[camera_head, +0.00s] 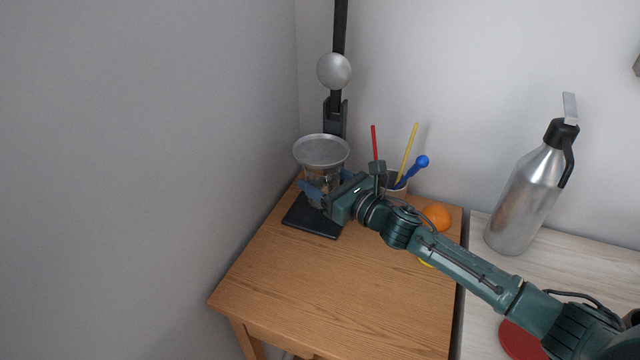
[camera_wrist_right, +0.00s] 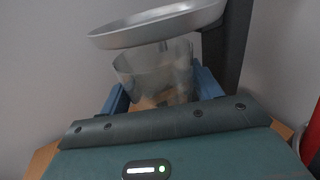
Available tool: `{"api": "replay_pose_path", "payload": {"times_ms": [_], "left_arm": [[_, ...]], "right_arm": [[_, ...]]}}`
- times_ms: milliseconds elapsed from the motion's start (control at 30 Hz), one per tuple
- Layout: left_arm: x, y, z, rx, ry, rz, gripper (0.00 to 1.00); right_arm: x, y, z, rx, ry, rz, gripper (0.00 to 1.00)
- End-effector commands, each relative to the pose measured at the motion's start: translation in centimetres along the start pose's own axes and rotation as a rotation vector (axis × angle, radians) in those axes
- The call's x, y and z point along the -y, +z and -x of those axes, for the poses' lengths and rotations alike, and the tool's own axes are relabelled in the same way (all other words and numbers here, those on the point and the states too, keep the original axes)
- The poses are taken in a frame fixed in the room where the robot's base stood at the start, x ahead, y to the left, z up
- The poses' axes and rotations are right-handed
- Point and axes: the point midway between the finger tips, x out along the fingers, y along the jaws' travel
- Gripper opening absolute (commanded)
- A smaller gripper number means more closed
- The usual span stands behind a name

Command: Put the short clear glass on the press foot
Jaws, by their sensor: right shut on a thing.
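The short clear glass (camera_wrist_right: 158,76) is between the blue fingers of my right gripper (camera_wrist_right: 160,97) in the wrist view. In the head view my right gripper (camera_head: 322,192) is shut on it, above the black press foot (camera_head: 312,218) on the wooden table. The press's round silver bowl (camera_head: 321,150) is right above the glass and hides its top in the head view; it also shows in the wrist view (camera_wrist_right: 160,22). I cannot tell whether the glass touches the foot. My left gripper is not in view.
A cup (camera_head: 396,186) with a red straw, a yellow straw and a blue-ended tool stands behind my right arm. An orange (camera_head: 437,216) lies beside it. A steel bottle (camera_head: 525,200) stands on the pale counter at right. The table's front (camera_head: 330,300) is clear.

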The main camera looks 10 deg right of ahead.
Motion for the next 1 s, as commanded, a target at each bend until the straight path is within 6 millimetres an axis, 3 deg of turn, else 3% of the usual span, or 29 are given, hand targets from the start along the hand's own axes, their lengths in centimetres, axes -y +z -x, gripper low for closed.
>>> {"api": "replay_pose_path", "payload": {"times_ms": [167,433,833,867,1000], "left_arm": [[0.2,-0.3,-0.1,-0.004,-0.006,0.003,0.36],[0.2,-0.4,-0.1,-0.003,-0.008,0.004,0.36],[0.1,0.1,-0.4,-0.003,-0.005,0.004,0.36],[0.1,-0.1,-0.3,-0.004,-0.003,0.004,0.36],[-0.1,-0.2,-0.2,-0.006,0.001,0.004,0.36]], "right_arm": [[0.5,-0.1,-1.4,0.001,0.001,-0.001,0.29],[0.5,-3.3,-1.4,0.001,0.0,-0.002,0.29],[0.5,-4.0,-1.3,0.002,0.001,0.001,0.29],[0.5,-3.9,-1.3,-0.001,0.0,0.0,0.65],[0.5,-3.9,-1.3,-0.001,0.0,0.0,0.77]]}}
